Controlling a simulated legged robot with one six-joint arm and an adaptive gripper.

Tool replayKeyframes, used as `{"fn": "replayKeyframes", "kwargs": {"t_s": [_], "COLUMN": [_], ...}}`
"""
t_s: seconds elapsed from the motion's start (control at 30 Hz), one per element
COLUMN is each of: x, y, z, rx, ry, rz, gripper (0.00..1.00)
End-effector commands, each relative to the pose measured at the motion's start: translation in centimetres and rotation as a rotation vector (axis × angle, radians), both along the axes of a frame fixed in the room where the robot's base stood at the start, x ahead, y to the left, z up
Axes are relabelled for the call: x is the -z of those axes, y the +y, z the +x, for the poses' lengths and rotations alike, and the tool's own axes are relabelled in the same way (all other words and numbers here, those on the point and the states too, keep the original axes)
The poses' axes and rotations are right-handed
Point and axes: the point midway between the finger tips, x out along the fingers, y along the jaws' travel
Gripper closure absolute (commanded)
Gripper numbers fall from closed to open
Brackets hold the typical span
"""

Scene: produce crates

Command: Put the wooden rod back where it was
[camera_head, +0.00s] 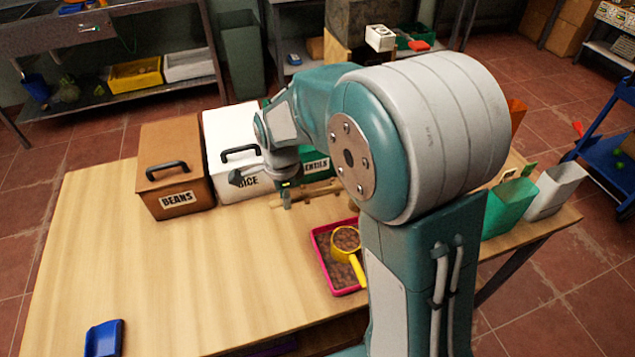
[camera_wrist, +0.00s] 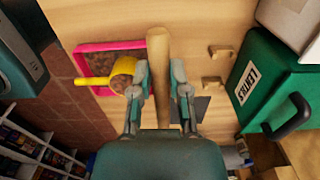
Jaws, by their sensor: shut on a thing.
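The wooden rod (camera_wrist: 159,60) is a plain, light-brown stick held between the two fingers of my gripper (camera_wrist: 160,80), as the wrist view shows. My gripper (camera_head: 286,198) is shut on it in front of the white and green bins. In the head view the rod (camera_head: 312,190) lies roughly level, and my arm hides part of that area. Two small notched wooden blocks (camera_wrist: 220,51) (camera_wrist: 212,82) sit on the table beside the rod in the wrist view, apart from it. I cannot tell the exact height of the rod above the table.
A pink tray (camera_head: 322,238) of brown beans holds a yellow scoop (camera_head: 357,270). Along the back stand a brown BEANS bin (camera_head: 165,150), a white RICE bin (camera_head: 222,130) and a green LENTILS bin (camera_wrist: 270,80). A blue object (camera_head: 104,338) lies front left.

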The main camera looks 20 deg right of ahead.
Motion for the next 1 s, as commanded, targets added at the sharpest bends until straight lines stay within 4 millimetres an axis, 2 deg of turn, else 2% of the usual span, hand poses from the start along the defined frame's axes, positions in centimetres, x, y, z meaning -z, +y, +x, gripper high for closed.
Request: {"fn": "replayKeyframes", "kwargs": {"t_s": [0.07,0.5,0.7,1.0], "x": [0.4,4.9,8.2,10.3], "y": [-0.2,-4.4,-5.2,-5.9], "z": [0.7,8.7,11.0,12.6], "rx": [0.009,0.008,0.005,0.005], "ry": [0.002,0.004,0.003,0.003], "rz": [-0.002,0.002,0.000,0.000], "gripper": [1.00,1.00,1.00,1.00]}}
